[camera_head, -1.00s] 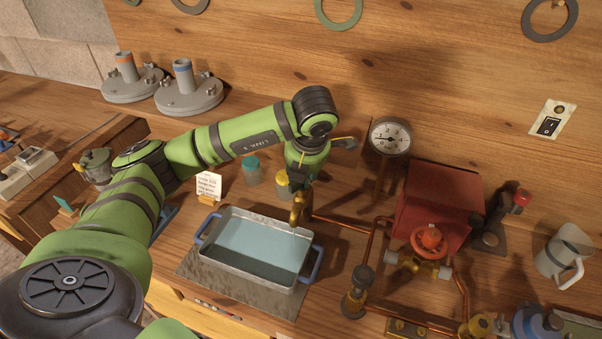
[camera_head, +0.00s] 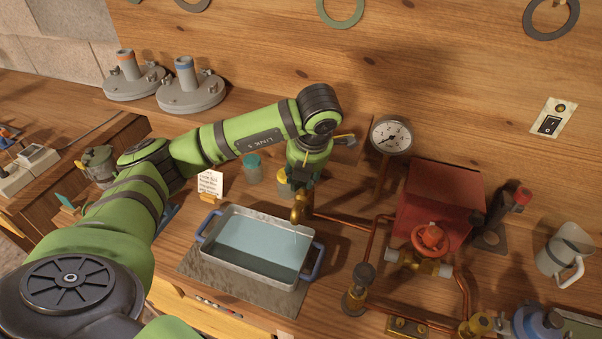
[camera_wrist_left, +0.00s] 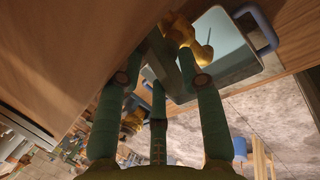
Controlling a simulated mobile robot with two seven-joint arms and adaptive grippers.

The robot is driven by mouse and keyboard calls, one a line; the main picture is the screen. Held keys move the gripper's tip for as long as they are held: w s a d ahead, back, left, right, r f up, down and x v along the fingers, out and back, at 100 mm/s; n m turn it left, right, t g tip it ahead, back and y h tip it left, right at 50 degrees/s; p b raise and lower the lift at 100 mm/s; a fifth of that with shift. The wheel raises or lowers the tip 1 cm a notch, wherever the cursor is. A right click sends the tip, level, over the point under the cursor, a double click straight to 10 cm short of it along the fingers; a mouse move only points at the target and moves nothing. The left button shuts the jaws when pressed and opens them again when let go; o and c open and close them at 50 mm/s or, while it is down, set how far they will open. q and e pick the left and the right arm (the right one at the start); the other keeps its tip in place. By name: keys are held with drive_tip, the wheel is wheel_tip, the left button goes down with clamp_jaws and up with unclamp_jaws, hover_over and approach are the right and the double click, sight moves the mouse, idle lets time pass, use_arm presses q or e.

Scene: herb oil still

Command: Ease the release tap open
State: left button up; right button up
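The brass tap (camera_head: 301,208) stands at the back right edge of the metal tray (camera_head: 232,271), which holds pale blue liquid. It also shows in the wrist view (camera_wrist_left: 186,36), above the fingertips. My left gripper (camera_head: 304,180) points down just above the tap, and its fingers are mostly hidden in the head view. In the wrist view its three teal fingers (camera_wrist_left: 160,62) are spread apart. A grey piece lies near their tips; whether they touch it or the tap I cannot tell. My right gripper is out of view.
A pressure gauge (camera_head: 391,135) stands behind the tap. Copper pipes (camera_head: 372,240), a red box (camera_head: 440,200) and a red handwheel (camera_head: 430,237) are on the right. Jars (camera_head: 252,168) and a written card (camera_head: 210,184) stand close behind the tray.

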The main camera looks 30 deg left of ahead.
use_arm(q)
drive_tip(key=shift+w+r, duration=0.3)
drive_tip(key=shift+r, duration=0.1)
drive_tip(key=v, duration=1.1)
drive_tip(key=shift+s, duration=0.3)
drive_tip(key=shift+d, duration=0.15)
